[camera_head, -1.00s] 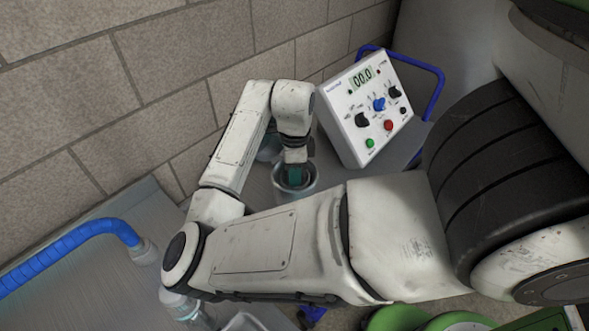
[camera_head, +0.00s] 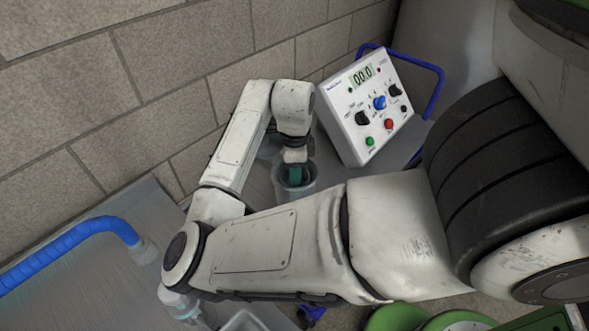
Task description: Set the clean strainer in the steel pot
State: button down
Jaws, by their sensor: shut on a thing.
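The steel pot (camera_head: 286,197) is a grey, round, open vessel standing on the metal surface in the middle of the view, partly behind my forearm. My gripper (camera_head: 295,174) points down into its mouth. It is shut on a teal piece, which I take to be part of the strainer (camera_head: 296,178). Most of the strainer is hidden by the gripper and the pot's wall. I cannot tell whether it touches the pot's bottom.
A white control box (camera_head: 366,105) with a display and knobs stands close to the right of the pot. A clear vessel (camera_head: 269,148) shows behind my wrist. A blue hose (camera_head: 70,242) lies at left. A block wall (camera_head: 170,80) closes the back.

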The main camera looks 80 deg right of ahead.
jog(key=shift+f, duration=0.1)
dwell(0.3)
jog(key=c, duration=0.8)
grip_release()
jog(key=shift+o, duration=0.2)
notch_tip(320, 180, up, 11)
jog(key=shift+f, duration=0.1)
